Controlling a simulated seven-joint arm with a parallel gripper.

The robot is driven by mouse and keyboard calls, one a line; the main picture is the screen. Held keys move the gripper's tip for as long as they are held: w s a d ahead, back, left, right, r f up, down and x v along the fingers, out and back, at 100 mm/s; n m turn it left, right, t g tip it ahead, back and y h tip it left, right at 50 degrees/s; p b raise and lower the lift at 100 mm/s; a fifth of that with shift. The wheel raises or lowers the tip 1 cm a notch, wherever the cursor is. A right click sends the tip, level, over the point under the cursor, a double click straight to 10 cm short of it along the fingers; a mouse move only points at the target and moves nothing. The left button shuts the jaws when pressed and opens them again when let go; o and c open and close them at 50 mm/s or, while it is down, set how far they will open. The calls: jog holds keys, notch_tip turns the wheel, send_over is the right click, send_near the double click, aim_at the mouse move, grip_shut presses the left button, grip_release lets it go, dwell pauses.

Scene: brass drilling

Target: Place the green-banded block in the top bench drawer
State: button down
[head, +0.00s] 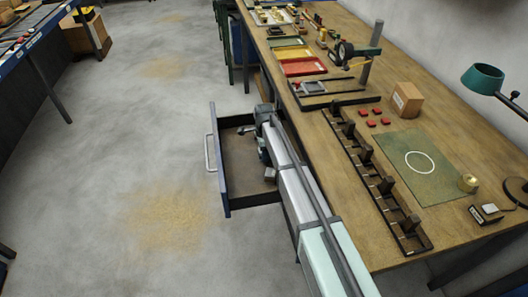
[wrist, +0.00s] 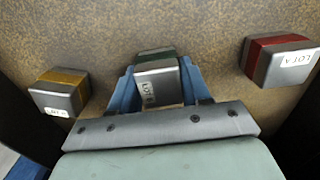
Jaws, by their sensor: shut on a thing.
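The green-banded block (wrist: 160,82), grey with a dark green band and a lot label, sits between the blue fingers of my gripper (wrist: 158,72), which is shut on it. In the head view the top bench drawer (head: 236,180) is pulled out from the bench, with a brown floor. My arm reaches down into it and hides part of the inside and the held block. In the wrist view the block is over the brown drawer floor (wrist: 215,50); I cannot tell whether it touches it.
A yellow-banded block (wrist: 62,92) lies left of my gripper and a red-banded block (wrist: 282,60) right of it, both apart from it. The workbench (head: 460,140) stands right of the drawer, with a dark rack (head: 370,170) near its edge.

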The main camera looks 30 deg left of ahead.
jog(key=c, duration=0.5)
grip_release()
notch_tip(320, 180, up, 12)
dwell(0.3)
jog(key=shift+o, duration=0.3)
jog(key=shift+r, duration=0.1)
